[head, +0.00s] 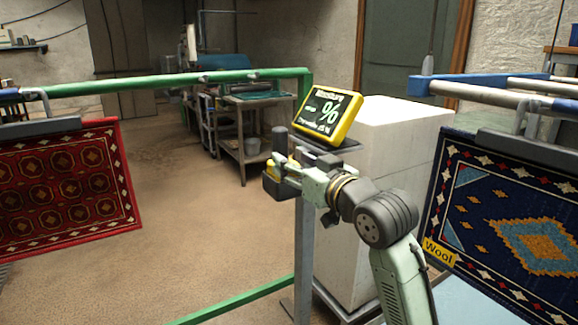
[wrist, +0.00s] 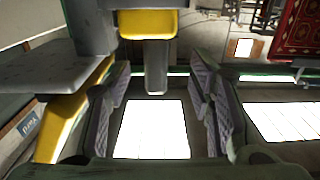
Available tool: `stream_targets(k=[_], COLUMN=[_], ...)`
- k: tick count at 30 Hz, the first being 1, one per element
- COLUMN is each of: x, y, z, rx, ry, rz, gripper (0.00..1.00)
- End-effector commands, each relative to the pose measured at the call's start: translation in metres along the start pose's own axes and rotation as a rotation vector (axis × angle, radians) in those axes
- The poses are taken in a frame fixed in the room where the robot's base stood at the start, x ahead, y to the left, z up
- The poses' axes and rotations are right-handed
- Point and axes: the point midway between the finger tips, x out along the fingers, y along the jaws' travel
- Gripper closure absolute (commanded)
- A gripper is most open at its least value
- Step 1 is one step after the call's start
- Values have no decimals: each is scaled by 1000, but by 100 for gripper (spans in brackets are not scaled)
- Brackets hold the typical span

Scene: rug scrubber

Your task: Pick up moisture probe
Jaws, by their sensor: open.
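The yellow moisture display (head: 326,112) with a "%" reading stands tilted on a dark bracket. A grey and yellow piece that looks like the moisture probe (head: 279,141) is just left of the display, partly hidden by my gripper. In the wrist view the probe's yellow body (wrist: 147,24) is at the top, with a dark grey stem (wrist: 156,68) pointing down between the fingers. My gripper (head: 288,172) is below and left of the display. In the wrist view my gripper (wrist: 158,100) is open, with a ribbed finger on each side of the stem. I see no clear contact.
A white block (head: 385,170) stands behind my arm. A green rail (head: 180,78) runs along the left. A red rug (head: 65,190) hangs at left and a blue rug (head: 510,205) at right. A grey plate (wrist: 45,75) lies close left of the fingers in the wrist view.

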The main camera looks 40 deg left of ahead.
Motion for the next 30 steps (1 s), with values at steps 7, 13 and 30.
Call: stream_targets(k=[7,13,30], x=[24,52,74], y=[1,4,4], z=[-1,-6,-3], rx=[0,0,-1], ry=[0,-1,2], rz=[1,0,2], gripper=[52,52,60])
